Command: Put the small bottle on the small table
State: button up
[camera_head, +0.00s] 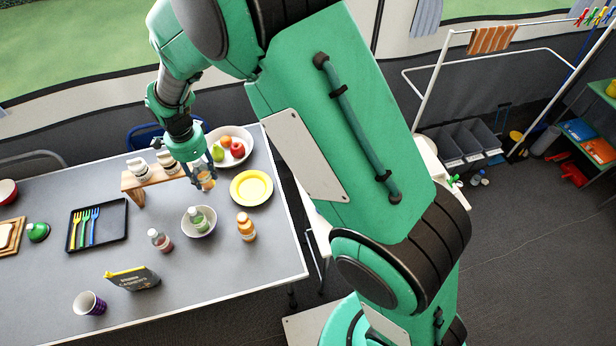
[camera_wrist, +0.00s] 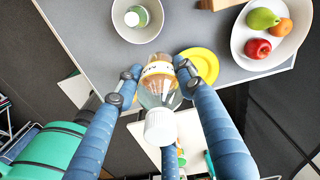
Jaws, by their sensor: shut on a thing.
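My gripper (camera_head: 200,176) is shut on a small clear bottle (camera_head: 207,182) with an orange-yellow label, held above the large grey table (camera_head: 105,185). In the wrist view the fingers (camera_wrist: 158,75) grip the bottle (camera_wrist: 157,92) from both sides, its white cap toward the camera. A white surface (camera_wrist: 148,138), possibly the small table, shows beyond the grey table's edge in the wrist view. In the head view, a white top (camera_head: 426,158) shows behind my arm, which hides most of it.
An orange bottle (camera_head: 246,227) and a dark red bottle (camera_head: 160,240) stand closer.

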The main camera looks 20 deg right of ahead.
jog(key=s+d+m+b, duration=0.1)
jog(key=s+d+m, duration=0.35)
jog(key=d, duration=0.85)
jog(key=s+d+m, duration=0.2)
jog(key=s+d, duration=0.6)
jog(key=d, duration=0.5)
jog(key=s+d+f+m+b, duration=0.1)
jog(key=s+d+f+m, duration=0.2)
jog(key=s, duration=0.5)
jog(key=s+d+f+m, duration=0.2)
jog(key=s+d, duration=0.4)
jog(key=s, duration=0.2)
jog(key=s+d+f+m+b, duration=0.1)
jog(key=s+d+f+m, duration=0.2)
jog(key=s, duration=0.5)
notch_tip(320, 180, down, 6)
jog(key=shift+s+d+n, duration=0.2)
jog(key=shift+d+n, duration=0.15)
jog(key=shift+d, duration=0.1)
jog(key=shift+w, duration=0.1)
jog(key=w+d, duration=0.1)
jog(key=w, duration=0.4)
jog(key=w+f+b, duration=0.1)
jog(key=w, duration=0.4)
jog(key=w+d+b, duration=0.1)
jog(key=w, duration=0.4)
jog(key=shift+w+d+f, duration=0.3)
jog(key=shift+d, duration=0.05)
